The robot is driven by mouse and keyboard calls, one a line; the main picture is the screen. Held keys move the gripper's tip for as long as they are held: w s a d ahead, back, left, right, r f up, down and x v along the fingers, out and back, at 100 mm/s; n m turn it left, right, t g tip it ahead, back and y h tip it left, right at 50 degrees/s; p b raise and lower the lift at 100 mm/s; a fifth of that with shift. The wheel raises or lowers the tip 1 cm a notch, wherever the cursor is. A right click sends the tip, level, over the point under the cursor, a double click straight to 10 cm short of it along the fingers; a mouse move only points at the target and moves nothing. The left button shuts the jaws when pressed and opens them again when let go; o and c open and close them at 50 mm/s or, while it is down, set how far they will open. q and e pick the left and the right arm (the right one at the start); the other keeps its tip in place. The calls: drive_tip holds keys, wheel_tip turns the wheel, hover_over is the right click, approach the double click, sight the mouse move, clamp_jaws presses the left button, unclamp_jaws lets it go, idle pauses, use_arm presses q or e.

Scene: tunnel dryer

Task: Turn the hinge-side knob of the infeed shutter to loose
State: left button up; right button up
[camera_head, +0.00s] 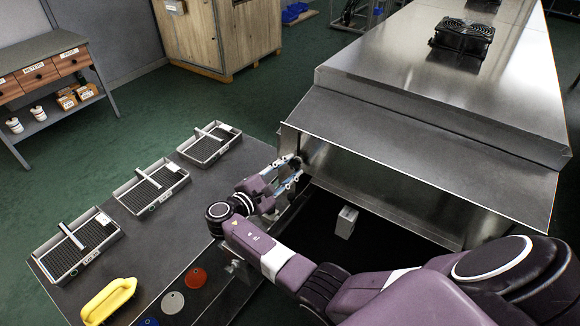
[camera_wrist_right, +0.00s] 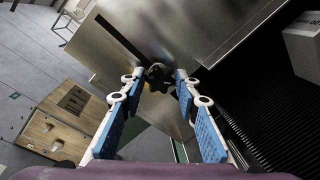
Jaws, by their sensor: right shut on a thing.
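The dryer's infeed end shows a steel panel (camera_head: 385,190) under a sloping steel hood (camera_head: 420,150); I take the panel to be the infeed shutter. A dark, lobed knob (camera_wrist_right: 157,76) sits at the panel's edge in the wrist view. My right gripper (camera_head: 292,174) reaches the left end of this panel, with its blue-padded fingers on either side of the knob. In the wrist view my right gripper (camera_wrist_right: 159,80) is shut on the knob at its fingertips. The fingers hide most of the knob in the head view. My left gripper is not in view.
A small pale box (camera_head: 346,221) stands on the dark belt below the panel. A grey table (camera_head: 165,235) at left holds several trays, a yellow handle-like item (camera_head: 108,301) and coloured discs. A wooden crate (camera_head: 220,35) and a drawer bench (camera_head: 45,50) stand behind.

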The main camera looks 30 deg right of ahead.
drive_tip(key=shift+a+f, duration=0.1)
drive_tip(key=shift+f, duration=0.1)
idle(0.4)
drive_tip(key=o, duration=1.1)
drive_tip(key=shift+o, duration=0.3)
drive_tip(key=shift+r, duration=0.1)
drive_tip(key=v, duration=0.7)
drive_tip(key=shift+a, duration=0.3)
